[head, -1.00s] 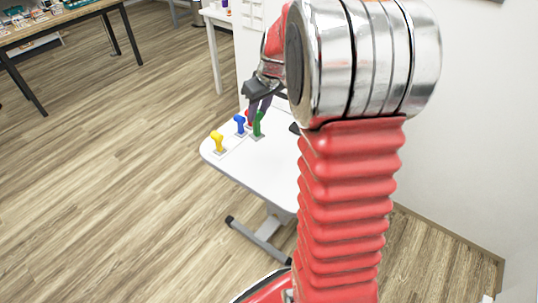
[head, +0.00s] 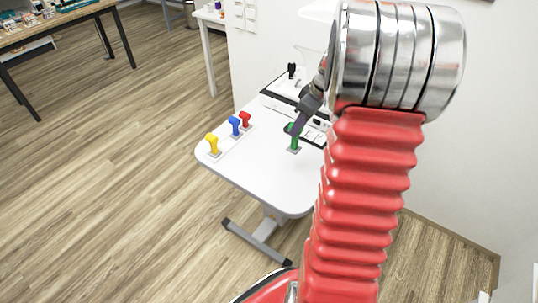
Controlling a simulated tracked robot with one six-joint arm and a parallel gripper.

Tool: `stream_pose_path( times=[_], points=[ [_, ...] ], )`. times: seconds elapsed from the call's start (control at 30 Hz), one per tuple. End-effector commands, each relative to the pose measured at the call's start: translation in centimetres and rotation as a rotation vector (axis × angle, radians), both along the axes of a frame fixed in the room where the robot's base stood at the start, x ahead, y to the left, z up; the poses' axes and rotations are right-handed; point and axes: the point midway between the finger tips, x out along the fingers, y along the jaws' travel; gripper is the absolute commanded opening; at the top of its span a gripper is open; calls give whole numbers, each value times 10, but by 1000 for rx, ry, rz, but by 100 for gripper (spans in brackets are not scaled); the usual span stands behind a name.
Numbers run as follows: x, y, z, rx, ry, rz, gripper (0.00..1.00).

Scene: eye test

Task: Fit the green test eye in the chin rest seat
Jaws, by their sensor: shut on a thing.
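The green test eye (head: 295,142) is upright, with a small grey base plate under it, over the front middle of the white table. My gripper (head: 296,129) is shut on its upper part from above. I cannot tell whether the base plate touches the table or hangs just above it. I cannot make out the chin rest seat for sure.
The yellow (head: 212,144), blue (head: 234,126) and red (head: 245,120) test eyes stand in a row at the table's left. A black knob (head: 291,70) stands at the back. The front of the white table (head: 262,175) is clear. A wall is close on the right.

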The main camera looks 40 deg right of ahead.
Motion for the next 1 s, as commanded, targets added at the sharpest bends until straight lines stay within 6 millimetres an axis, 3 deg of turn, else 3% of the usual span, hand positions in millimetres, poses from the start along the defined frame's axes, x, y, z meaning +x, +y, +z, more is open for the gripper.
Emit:
stream_pose_path(
  times=[0.4, 0.83, 1.0],
  points=[
    [0, 1, -55, 3, 2, -1, 13],
    [0, 0, -63, 0, 0, -1, 13],
    [0, 0, -81, 2, 2, -2, 13]
  ],
)
